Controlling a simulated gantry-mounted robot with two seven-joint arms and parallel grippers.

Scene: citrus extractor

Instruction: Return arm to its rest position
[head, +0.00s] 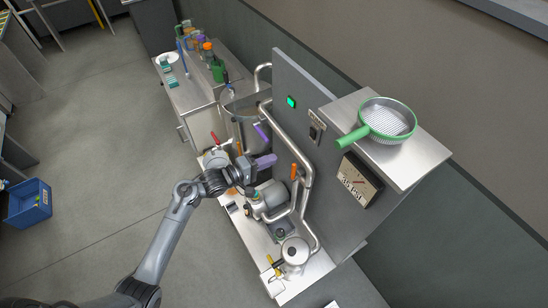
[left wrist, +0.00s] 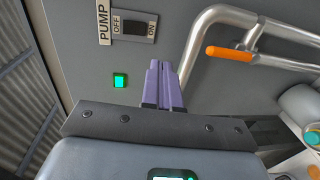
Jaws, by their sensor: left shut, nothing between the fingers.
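My left arm (head: 172,232) reaches in from the bottom left of the head view, out over the extractor. My left gripper (head: 268,160) is in front of the grey panel, among the pipes and machine parts. In the left wrist view its two purple fingers (left wrist: 162,84) lie together, shut and empty, pointing toward the panel. The panel carries a lit green light (head: 291,102) and a pump switch (head: 315,133); the wrist view shows the switch (left wrist: 136,28) labelled OFF and ON. My right gripper is not in view.
A steel pipe with an orange handle (head: 294,172) runs right beside my gripper. A green-handled strainer (head: 387,119) rests on the cabinet top. A blue crate (head: 28,202) sits on the open floor.

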